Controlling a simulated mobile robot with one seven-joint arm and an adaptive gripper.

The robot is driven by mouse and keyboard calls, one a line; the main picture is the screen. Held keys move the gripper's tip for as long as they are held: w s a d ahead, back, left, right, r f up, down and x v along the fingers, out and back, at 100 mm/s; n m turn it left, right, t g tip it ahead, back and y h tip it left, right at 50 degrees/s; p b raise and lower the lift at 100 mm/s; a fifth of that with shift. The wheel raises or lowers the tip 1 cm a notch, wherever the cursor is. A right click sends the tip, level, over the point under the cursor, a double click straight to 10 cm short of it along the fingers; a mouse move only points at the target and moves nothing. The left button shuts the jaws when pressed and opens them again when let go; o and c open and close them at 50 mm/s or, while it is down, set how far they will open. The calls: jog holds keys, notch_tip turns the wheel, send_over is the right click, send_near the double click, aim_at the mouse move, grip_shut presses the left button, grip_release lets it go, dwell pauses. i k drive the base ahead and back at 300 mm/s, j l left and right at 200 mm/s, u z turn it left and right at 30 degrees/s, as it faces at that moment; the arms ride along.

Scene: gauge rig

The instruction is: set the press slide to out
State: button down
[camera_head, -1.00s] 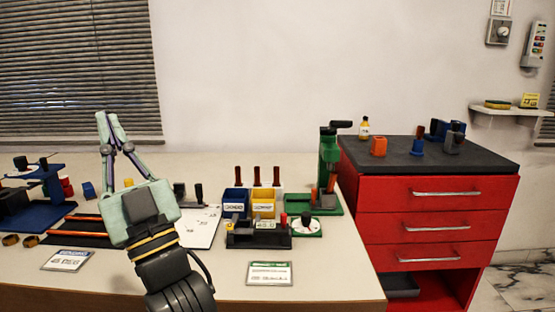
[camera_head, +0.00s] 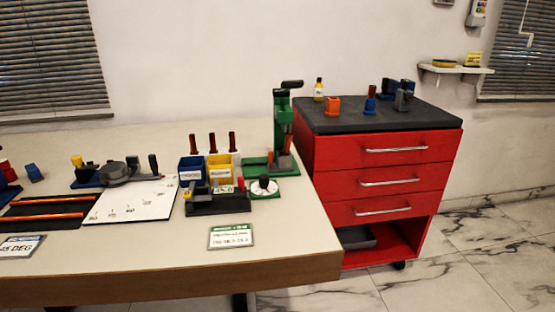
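A green press (camera_head: 283,125) stands upright on a green base (camera_head: 256,168) near the right end of the table, with a black lever at its top. A dark piece with an orange part stands low beside its column. I cannot tell which part is the slide or how it is set. In front are a black fixture (camera_head: 218,205) with a red knob, and a white dial (camera_head: 265,187) with a black knob on a green base. My gripper is not in view now.
Blue and yellow bins (camera_head: 219,166) stand left of the press. A white board (camera_head: 130,203) and orange rails lie further left. A printed card (camera_head: 231,237) lies in front. A red drawer cabinet (camera_head: 385,165) stands at right. The table's front strip is mostly clear.

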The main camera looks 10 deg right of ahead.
aim_at(283, 163)
jog(key=i+l+z, duration=0.1)
jog(key=l, duration=0.2)
jog(key=i+l+z, duration=0.15)
jog(key=l, duration=0.15)
jog(key=l+z, duration=0.1)
jog(key=l, duration=0.2)
jog(key=i+l+z, duration=0.2)
jog(key=i, duration=0.2)
jog(key=i+j, duration=0.15)
jog(key=j, duration=0.2)
